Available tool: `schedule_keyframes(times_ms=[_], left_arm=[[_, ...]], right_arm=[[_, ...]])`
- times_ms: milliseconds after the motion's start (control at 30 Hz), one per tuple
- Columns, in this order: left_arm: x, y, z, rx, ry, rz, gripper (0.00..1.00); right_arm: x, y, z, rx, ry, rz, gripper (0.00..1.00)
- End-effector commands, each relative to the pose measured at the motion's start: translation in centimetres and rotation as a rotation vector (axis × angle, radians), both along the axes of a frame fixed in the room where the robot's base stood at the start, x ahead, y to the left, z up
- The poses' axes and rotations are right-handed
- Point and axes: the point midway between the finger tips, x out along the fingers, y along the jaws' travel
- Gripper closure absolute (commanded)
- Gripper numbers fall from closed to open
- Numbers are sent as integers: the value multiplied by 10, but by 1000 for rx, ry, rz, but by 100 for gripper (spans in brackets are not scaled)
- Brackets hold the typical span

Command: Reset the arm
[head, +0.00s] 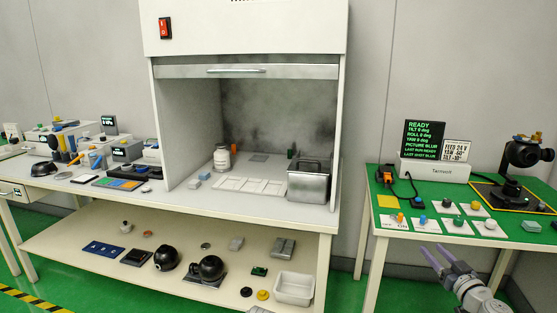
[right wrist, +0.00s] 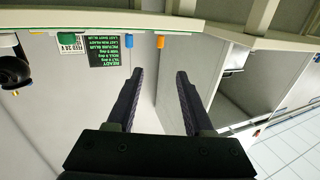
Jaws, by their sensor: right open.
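My right gripper (head: 434,250) shows at the lower right of the head view, in front of the green-topped table's front edge. Its two pale purple fingers are apart with nothing between them. In the right wrist view the same gripper (right wrist: 160,75) has its dark fingers spread and empty, with pale wall behind them. That view is turned over, with the table edge along its top. My left gripper is in neither view.
The green-topped table (head: 387,232) carries a black READY display (head: 423,140), several small knobs on white cards and a black camera-like device (head: 526,154) on a stand. To the left, a fume hood (head: 158,105) stands on a bench with a loaded lower shelf (head: 75,232).

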Motion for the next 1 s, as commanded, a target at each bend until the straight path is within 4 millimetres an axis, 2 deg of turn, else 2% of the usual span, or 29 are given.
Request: schedule_keyframes(times_ms=[333,467,567,667,767,833,933,1000], left_arm=[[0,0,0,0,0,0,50],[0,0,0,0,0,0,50],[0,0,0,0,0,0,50],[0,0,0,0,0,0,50],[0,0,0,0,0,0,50],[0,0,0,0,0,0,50],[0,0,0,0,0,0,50],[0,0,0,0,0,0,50]], right_arm=[[9,47,-15,12,71,103,48],[12,75,-25,20,119,163,48],[13,104,-35,24,171,223,48],[12,137,-49,30,239,290,48],[7,179,-67,32,335,371,48],[-1,216,-84,30,431,437,48],[-24,276,-117,14,624,536,48],[-49,314,-142,-12,784,582,48]])
